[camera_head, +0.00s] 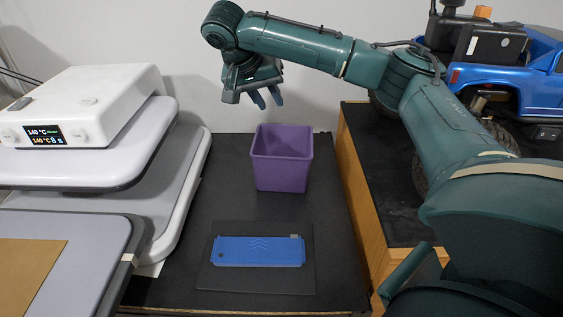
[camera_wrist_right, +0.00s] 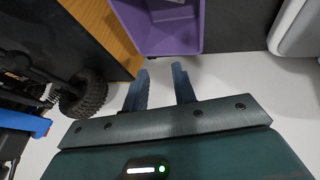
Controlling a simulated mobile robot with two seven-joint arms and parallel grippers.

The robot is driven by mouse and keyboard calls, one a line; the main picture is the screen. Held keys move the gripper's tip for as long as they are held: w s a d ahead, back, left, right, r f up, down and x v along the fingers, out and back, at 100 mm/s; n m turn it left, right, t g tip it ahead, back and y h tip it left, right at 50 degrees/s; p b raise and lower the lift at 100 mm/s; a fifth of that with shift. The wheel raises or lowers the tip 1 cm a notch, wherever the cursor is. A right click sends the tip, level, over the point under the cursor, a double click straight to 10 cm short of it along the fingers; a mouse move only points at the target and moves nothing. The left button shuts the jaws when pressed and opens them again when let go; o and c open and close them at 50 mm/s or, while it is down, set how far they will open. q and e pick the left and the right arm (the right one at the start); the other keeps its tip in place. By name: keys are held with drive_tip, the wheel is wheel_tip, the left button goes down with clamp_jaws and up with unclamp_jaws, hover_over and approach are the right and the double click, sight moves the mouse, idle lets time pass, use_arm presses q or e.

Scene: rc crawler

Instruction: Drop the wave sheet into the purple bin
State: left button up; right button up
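The purple bin (camera_head: 281,172) stands upright on the dark table, open at the top. In the right wrist view the bin (camera_wrist_right: 128,18) is at the top edge, with a pale flat piece (camera_wrist_right: 166,12) partly visible inside; I cannot tell whether it is the wave sheet. My right gripper (camera_head: 264,98) is above the bin and apart from it. In the wrist view its two blue fingers (camera_wrist_right: 160,82) are spread with nothing between them. A blue plate (camera_head: 258,257) with faint chevron marks lies on a black mat in front of the bin. My left gripper is not in view.
A white heat press (camera_head: 75,90) stands at left, its display lit. A blue RC crawler (camera_head: 510,75) stands on the raised wooden stand (camera_head: 358,185) at right. The black mat (camera_head: 258,283) lies on the table; dark tabletop around the bin is clear.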

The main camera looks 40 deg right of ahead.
drive_tip(key=p+v, duration=0.1)
drive_tip(key=v, duration=0.7)
idle(0.4)
